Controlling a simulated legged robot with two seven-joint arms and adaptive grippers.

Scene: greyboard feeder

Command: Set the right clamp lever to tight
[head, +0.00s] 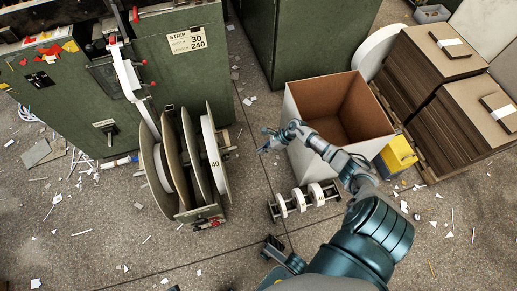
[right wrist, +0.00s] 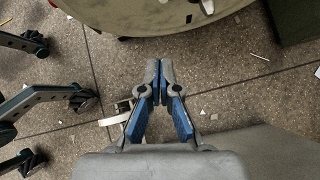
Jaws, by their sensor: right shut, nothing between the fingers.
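A green machine (head: 75,95) at the upper left carries a pale slanted arm (head: 126,72) with small red-tipped parts; a red knob (head: 144,63) sits beside it. Below stands a stand of upright discs and reels (head: 190,165), one marked 40, with a red part (head: 215,223) at its foot. I cannot tell which part is the right clamp lever or how it is set. My right gripper (head: 265,140) is shut and empty, right of the reels and apart from them. In the right wrist view its blue-padded fingers (right wrist: 157,72) meet over floor, below a large round disc (right wrist: 150,18).
An open white box (head: 300,160) stands just behind my right arm. A small roller rack (head: 302,200) lies on the floor below it. Stacks of brown board (head: 430,55) and a yellow block (head: 398,153) are at the right. Paper scraps litter the floor.

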